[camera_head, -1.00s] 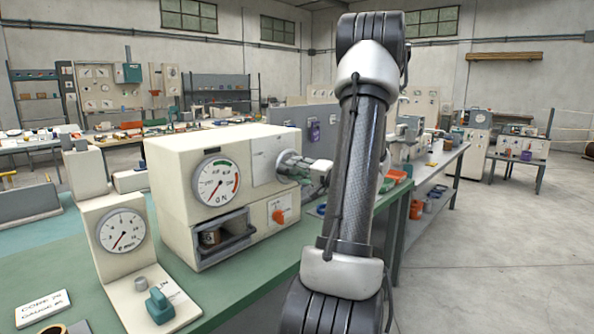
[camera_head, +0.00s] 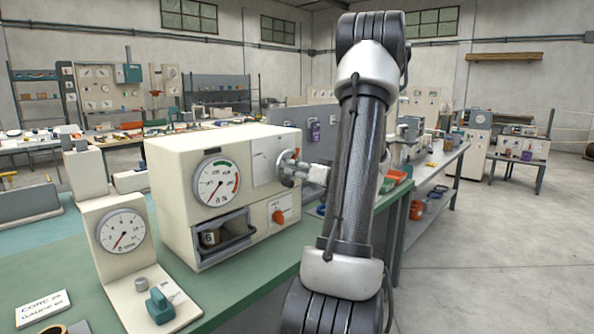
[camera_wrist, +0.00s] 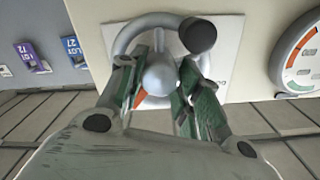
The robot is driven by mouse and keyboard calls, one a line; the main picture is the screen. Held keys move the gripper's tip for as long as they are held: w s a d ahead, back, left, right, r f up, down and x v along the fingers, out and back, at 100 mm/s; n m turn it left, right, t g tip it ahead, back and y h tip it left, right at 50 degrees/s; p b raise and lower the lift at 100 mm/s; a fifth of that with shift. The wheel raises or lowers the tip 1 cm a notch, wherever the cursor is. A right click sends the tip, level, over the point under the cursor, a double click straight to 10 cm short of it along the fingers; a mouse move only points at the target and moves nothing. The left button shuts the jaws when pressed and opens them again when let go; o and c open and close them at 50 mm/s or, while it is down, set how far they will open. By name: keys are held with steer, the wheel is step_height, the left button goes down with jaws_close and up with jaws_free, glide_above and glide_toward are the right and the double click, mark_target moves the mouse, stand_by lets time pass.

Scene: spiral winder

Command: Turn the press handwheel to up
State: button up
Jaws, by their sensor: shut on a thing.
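The press handwheel (camera_wrist: 160,76) is a grey ring with a rounded hub and a black knob (camera_wrist: 197,35) at its upper right in the wrist view. It sits on a white plate (camera_wrist: 228,45) with an orange mark partly visible behind the wheel. My gripper (camera_wrist: 168,60) is shut on the handwheel, its green-padded fingers on either side of the hub. In the head view, my gripper (camera_head: 290,171) meets the wheel on the right part of the cream press front. The fingers hide part of the ring and of the plate's lettering.
The press housing (camera_head: 172,190) has a large dial (camera_head: 217,181), an orange knob (camera_head: 279,216) and an open compartment below. A gauge stand (camera_head: 121,231) with a teal handle (camera_head: 159,306) is on the green bench at left. Open floor lies at right.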

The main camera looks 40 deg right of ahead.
steer(key=n, duration=0.3)
steer(key=shift+f+n, duration=0.1)
steer(key=shift+n, duration=2.1)
steer(key=o, duration=1)
steer(key=s, duration=0.8)
steer(key=s+d, duration=0.1)
steer(key=s, duration=0.3)
